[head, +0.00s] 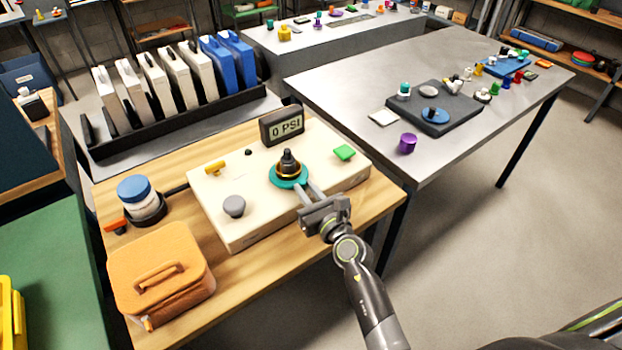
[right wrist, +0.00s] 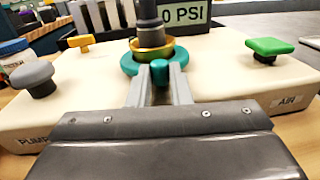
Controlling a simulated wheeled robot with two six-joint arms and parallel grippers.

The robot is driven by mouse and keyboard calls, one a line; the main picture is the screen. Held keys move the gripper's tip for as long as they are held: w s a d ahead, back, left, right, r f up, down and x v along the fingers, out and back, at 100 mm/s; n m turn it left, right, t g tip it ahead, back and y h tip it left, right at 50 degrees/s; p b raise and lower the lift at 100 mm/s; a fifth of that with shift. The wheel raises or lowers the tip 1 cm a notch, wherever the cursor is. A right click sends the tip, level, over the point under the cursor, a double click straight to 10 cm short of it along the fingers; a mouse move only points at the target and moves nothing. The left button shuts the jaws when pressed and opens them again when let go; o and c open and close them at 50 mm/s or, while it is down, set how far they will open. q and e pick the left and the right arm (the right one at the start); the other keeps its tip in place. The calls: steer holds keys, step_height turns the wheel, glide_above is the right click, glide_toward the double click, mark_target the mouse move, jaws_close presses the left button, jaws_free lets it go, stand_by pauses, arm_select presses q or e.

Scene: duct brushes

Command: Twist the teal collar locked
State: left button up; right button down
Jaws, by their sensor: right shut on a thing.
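The teal collar (head: 278,181) is a ring around the base of a black fitting (head: 289,159) with a gold band, upright on a cream panel box (head: 217,184). My right gripper (head: 305,188) reaches in from the front right and is shut on the collar. In the right wrist view, a teal lug of the collar (right wrist: 160,70) sits between the two grey fingers. Part of the collar's near side is hidden by the fingers. I cannot tell whether the collar is locked. My left gripper is not in view.
A gauge (head: 283,125) reading 0 PSI stands behind the collar. The box also has a grey knob (head: 234,206), a green knob (head: 344,152) and a yellow handle (head: 215,167). An orange case (head: 160,268) and a blue-lidded jar (head: 134,188) stand at the left.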

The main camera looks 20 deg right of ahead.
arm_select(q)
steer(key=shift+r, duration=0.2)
arm_select(e)
steer(key=shift+a, duration=0.1)
steer(key=c, duration=1.3)
jaws_free()
steer(key=shift+s, duration=0.1)
